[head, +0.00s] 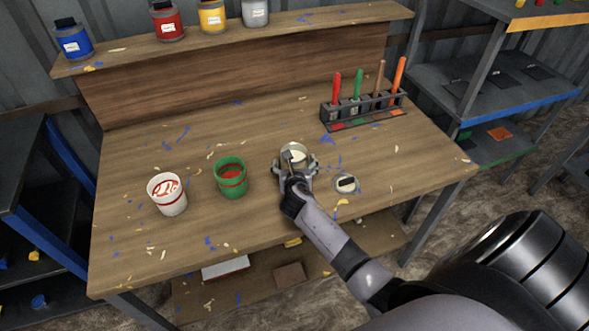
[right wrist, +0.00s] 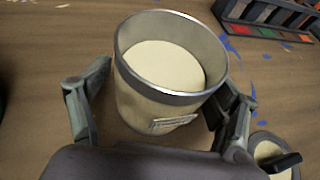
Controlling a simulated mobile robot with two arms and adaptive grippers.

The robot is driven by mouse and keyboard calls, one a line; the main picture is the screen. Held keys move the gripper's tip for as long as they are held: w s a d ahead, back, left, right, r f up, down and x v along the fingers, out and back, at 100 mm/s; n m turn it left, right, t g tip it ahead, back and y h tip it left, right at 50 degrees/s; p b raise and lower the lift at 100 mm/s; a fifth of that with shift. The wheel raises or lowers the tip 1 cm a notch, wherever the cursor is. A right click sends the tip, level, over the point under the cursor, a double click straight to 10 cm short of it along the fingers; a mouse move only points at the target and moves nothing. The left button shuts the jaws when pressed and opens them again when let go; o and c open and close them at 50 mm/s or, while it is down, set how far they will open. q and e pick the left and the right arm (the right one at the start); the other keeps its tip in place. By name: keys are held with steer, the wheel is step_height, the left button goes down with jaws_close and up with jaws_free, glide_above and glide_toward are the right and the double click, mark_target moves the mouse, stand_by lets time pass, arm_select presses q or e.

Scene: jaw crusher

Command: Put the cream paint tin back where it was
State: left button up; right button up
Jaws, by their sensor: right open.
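The cream paint tin (head: 294,152) stands open and upright on the workbench, with cream paint inside. In the right wrist view the tin (right wrist: 165,85) fills the middle, its label facing me. My right gripper (head: 295,166) is open, with one finger on each side of the tin; in the wrist view its fingers (right wrist: 160,105) show gaps beside the tin wall. A round lid with a dark handle (head: 346,184) lies on the bench right of the tin and shows at the lower right of the wrist view (right wrist: 272,155). My left gripper is not in view.
A green pot (head: 231,178) and a white pot (head: 168,194) stand left of the tin. A tool rack (head: 362,111) stands behind right. The raised shelf (head: 120,56) holds blue, red, yellow and grey tins, with free room at its right end.

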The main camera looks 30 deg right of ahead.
steer(key=v, duration=1.2)
steer(key=shift+d, duration=0.1)
